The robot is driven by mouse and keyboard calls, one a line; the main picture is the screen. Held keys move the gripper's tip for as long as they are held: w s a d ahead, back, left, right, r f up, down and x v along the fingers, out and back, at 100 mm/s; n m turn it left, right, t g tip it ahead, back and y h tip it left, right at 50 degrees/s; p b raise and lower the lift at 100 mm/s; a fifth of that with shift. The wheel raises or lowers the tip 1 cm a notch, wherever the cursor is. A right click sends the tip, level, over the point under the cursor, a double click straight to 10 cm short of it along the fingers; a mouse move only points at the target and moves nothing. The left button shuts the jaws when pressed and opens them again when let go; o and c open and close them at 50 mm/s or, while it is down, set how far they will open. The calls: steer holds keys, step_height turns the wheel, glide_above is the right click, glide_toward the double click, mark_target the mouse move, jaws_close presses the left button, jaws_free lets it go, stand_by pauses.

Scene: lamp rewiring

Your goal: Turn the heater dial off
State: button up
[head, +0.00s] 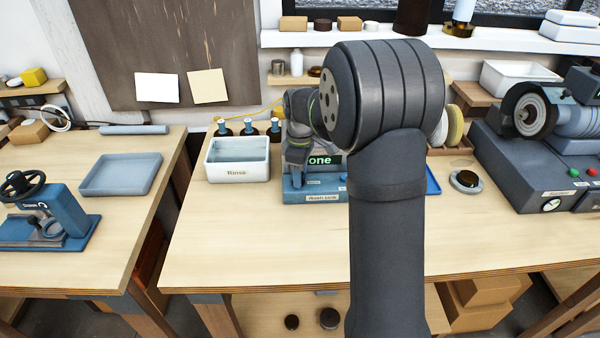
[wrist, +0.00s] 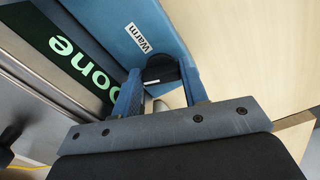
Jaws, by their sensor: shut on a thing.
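The heater is a blue unit with a grey body (wrist: 100,20). Its dark display (wrist: 60,50) shows green letters, read as "Done" in the wrist view. A white label on its blue face reads "Warm". The black dial (wrist: 161,67) sits beside that label, between the fingers of my gripper (wrist: 160,75), which is shut on it.
A grinder-like machine (head: 545,150) stands at the right, with a small round dark-topped thing (head: 466,181) nearer. The bench front is clear.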

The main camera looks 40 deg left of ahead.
steer(key=n, duration=0.3)
steer(key=shift+w+a, duration=0.1)
steer(key=shift+n, duration=0.5)
steer(key=o, duration=1)
